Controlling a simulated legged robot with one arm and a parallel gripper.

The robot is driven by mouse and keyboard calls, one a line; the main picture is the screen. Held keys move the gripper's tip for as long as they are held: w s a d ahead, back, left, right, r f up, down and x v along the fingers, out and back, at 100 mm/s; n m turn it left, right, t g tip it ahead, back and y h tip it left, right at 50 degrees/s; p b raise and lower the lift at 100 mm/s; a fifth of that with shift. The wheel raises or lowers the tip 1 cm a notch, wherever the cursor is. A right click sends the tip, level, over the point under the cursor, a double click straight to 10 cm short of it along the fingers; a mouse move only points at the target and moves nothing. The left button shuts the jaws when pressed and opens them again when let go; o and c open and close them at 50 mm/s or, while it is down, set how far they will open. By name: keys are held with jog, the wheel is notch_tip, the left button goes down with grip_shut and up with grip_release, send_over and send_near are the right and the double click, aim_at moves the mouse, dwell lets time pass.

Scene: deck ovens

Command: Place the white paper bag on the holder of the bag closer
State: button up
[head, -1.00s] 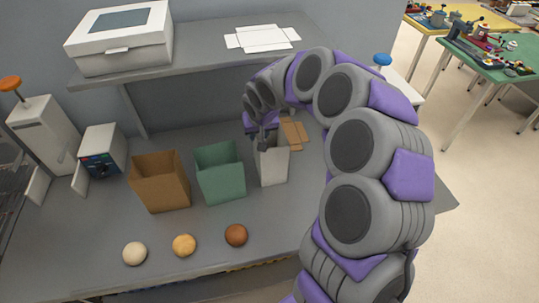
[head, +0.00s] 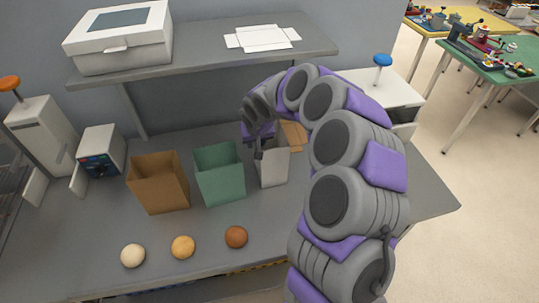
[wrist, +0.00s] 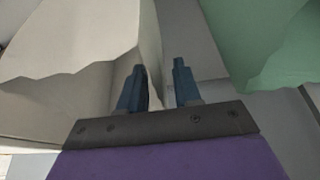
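The white paper bag (head: 273,167) stands upright and open-topped on the grey table, to the right of the green bag. My gripper (head: 258,150) is at its upper left rim, fingers pointing down. In the wrist view, the two blue fingers (wrist: 160,80) are apart, with the white bag's side wall (wrist: 150,40) between them; I cannot tell whether they touch it. A white box-like device with a blue panel and dark knob (head: 100,155) stands at the left, with a pale plate in front. I cannot tell for sure which device is the bag closer.
A brown bag (head: 160,184) and a green bag (head: 220,175) stand left of the white one. Three buns (head: 183,247) lie in front. A white device with an orange knob (head: 40,135) is far left; another with a blue knob (head: 385,85) is right. A shelf (head: 200,62) overhangs.

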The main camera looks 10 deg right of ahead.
jog(key=shift+f, duration=0.25)
dwell(0.4)
grip_shut()
dwell(0.4)
